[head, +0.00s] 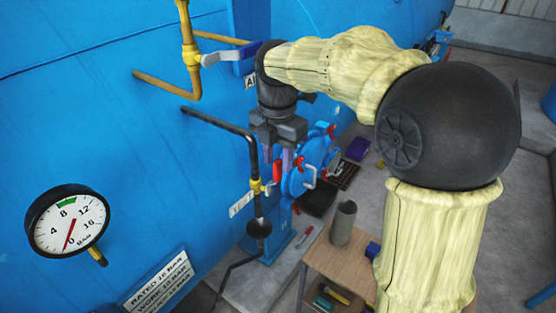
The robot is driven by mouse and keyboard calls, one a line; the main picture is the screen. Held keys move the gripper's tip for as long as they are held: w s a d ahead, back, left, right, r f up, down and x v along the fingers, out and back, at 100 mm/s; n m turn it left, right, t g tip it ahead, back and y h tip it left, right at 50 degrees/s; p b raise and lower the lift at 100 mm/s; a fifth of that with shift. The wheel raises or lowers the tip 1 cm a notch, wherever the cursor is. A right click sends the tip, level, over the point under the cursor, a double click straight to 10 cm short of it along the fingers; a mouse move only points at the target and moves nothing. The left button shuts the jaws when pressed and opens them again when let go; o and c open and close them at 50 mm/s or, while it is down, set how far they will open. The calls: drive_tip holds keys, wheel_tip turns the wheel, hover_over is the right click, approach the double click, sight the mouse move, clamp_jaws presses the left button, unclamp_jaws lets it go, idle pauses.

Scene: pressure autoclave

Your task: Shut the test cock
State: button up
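The test cock is a small yellow valve body (257,187) on a dark pipe, with a red lever (277,172) just to its right that appears to stand upright. A partly legible white label (241,205) sits beside it, left of the pipe. My gripper (277,158) points down just above the red lever. Its two fingers are apart, with a gap between them near the lever's top. I cannot tell whether either finger touches the lever.
A second valve with a blue-and-silver lever (225,57) sits on the yellow pipe (188,45). A pressure gauge (68,222) is on the blue vessel (130,140). A blue round door with red handles (310,165) stands behind my gripper. A small table (340,258) holds a grey cylinder (343,223).

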drive_tip(key=shift+f, duration=0.95)
clamp_jaws()
